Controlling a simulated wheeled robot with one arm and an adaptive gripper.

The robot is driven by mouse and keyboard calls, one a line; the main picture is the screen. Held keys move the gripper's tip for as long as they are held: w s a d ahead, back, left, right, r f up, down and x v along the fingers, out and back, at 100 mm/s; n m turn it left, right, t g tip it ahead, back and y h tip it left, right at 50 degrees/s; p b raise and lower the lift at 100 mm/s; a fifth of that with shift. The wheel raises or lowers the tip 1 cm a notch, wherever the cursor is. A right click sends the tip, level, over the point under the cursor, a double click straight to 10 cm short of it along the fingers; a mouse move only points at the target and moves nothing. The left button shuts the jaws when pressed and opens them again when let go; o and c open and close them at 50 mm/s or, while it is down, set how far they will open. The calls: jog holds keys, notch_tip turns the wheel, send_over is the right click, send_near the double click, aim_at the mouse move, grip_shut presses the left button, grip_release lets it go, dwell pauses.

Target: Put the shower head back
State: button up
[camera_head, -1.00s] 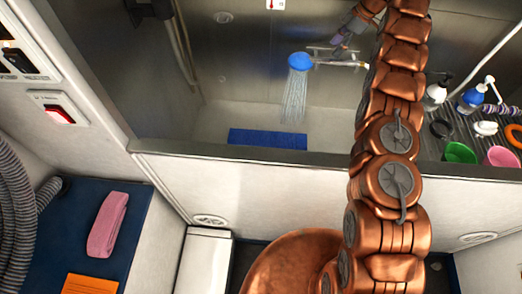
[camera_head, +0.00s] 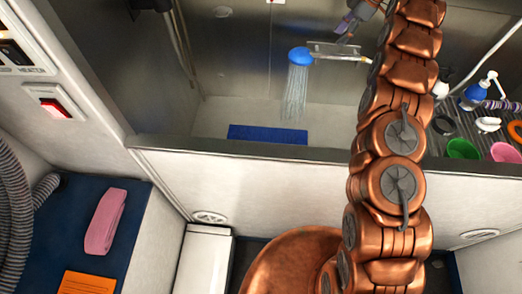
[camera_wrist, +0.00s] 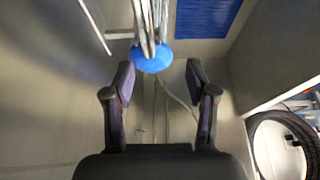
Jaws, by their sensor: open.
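The shower head (camera_head: 300,56) has a blue round head and sprays water downward over the tub. Its pale handle (camera_head: 352,58) runs right toward my arm, beside a small metal fitting (camera_head: 330,47); I cannot tell whether it sits in a holder. My gripper (camera_head: 345,28) is above and behind the handle, partly hidden by my arm. In the wrist view, my gripper (camera_wrist: 160,72) is open and empty, its dark fingers apart. The blue head (camera_wrist: 151,62) shows between and beyond the fingertips, with no contact visible.
A blue mat (camera_head: 267,137) lies in the tub behind the front wall (camera_head: 250,156). Bottles (camera_head: 473,97), a green bowl (camera_head: 462,149) and a pink bowl (camera_head: 505,153) stand on the right shelf. A pink towel (camera_head: 105,222) lies on the left bench.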

jog(key=s+a+r+n+b, duration=0.1)
jog(key=s+a+n+b, duration=0.4)
jog(key=s+a+b, duration=1.3)
jog(key=s+b, duration=0.1)
jog(key=b, duration=0.5)
jog(key=shift+s+a+r+t+h, duration=0.2)
jog(key=shift+a+r+t+h, duration=0.1)
jog(key=shift+t, duration=0.1)
jog(key=shift+d, duration=0.1)
dwell(0.3)
